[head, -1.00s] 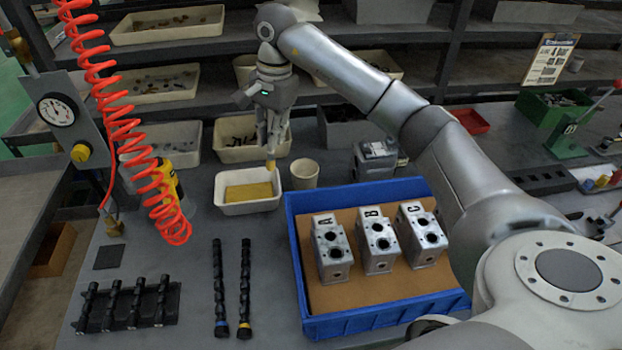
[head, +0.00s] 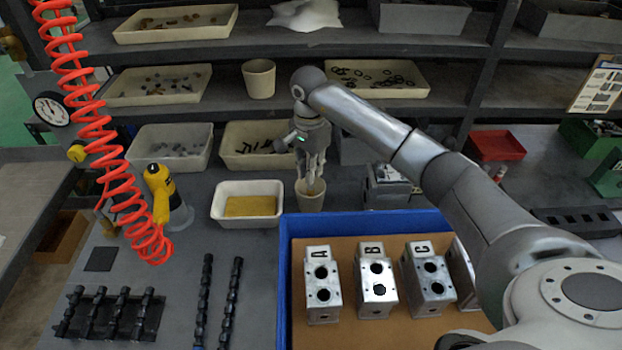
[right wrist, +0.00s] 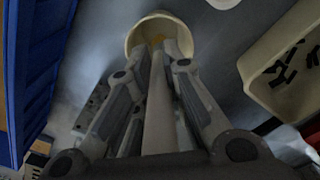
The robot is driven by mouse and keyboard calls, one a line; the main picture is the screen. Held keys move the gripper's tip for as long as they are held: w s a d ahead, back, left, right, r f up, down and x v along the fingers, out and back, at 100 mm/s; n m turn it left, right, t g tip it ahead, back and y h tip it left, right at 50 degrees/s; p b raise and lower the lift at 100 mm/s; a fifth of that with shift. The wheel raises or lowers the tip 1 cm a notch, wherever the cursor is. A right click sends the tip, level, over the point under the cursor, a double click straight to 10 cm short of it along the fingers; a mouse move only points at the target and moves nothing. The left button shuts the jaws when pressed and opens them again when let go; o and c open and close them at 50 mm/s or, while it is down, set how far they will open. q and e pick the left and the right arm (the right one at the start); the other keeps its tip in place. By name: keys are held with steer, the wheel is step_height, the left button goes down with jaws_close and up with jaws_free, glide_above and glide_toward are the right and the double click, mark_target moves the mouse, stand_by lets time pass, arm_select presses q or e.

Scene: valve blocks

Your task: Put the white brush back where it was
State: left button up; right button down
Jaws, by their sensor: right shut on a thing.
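The white brush (right wrist: 160,115) shows in the right wrist view as a pale handle between my right fingers. My right gripper (head: 312,182) is shut on it, pointing down over the cream cup (head: 311,201). In the right wrist view the brush's far end points into the mouth of the cup (right wrist: 133,38), with a yellowish patch inside. I cannot tell whether it touches the cup's bottom. In the head view the fingers mostly hide the brush. My left gripper is not in view.
A white tray with a yellow pad (head: 251,207) stands left of the cup. A blue bin (head: 284,270) with metal valve blocks (head: 322,285) lies in front. A grey device (head: 388,188) stands close right of the cup. A shelf with part trays is behind.

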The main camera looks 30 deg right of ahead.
mark_target(310, 188)
steer(key=shift+f, duration=0.3)
step_height(310, 188, down, 2)
steer(key=shift+s+a+f+p, duration=0.1)
steer(key=shift+f+p, duration=0.05)
steer(key=shift+p, duration=0.25)
steer(key=shift+f, duration=0.65)
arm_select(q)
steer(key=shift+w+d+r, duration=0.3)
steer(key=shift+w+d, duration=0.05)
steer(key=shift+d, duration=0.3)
arm_select(e)
steer(key=c, duration=1.8)
jaws_free()
